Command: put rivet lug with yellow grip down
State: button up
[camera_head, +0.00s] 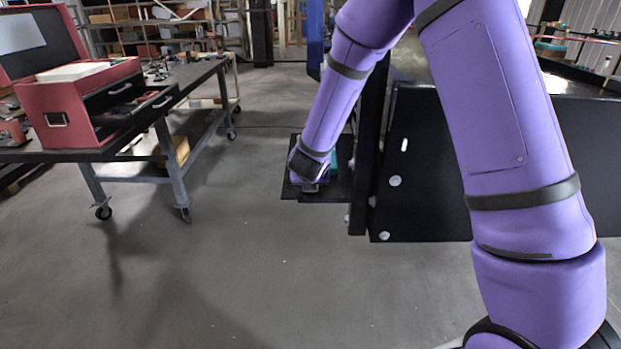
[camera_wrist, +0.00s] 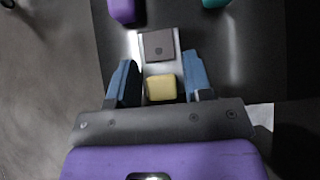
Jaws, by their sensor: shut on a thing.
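The rivet lug shows in the wrist view as a pale metal piece with a darker square end (camera_wrist: 158,46) and a yellow grip (camera_wrist: 161,87). My gripper (camera_wrist: 160,80) has its two blue fingers on either side of the yellow grip and is shut on it. The lug points away from my palm, over a dark flat surface (camera_wrist: 262,75). I cannot tell whether it touches that surface. In the head view my gripper (camera_head: 309,187) is low over a black shelf (camera_head: 338,188); the lug is hardly visible there.
A purple item (camera_wrist: 124,10) and a teal item (camera_wrist: 215,3) are on the dark surface beyond the lug. A black machine panel (camera_head: 430,170) stands right of the shelf. A wheeled workbench (camera_head: 190,85) with a red toolbox (camera_head: 85,115) is at left. The floor between is clear.

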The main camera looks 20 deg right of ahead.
jog(key=shift+f, duration=0.1)
jog(key=o, duration=1.1)
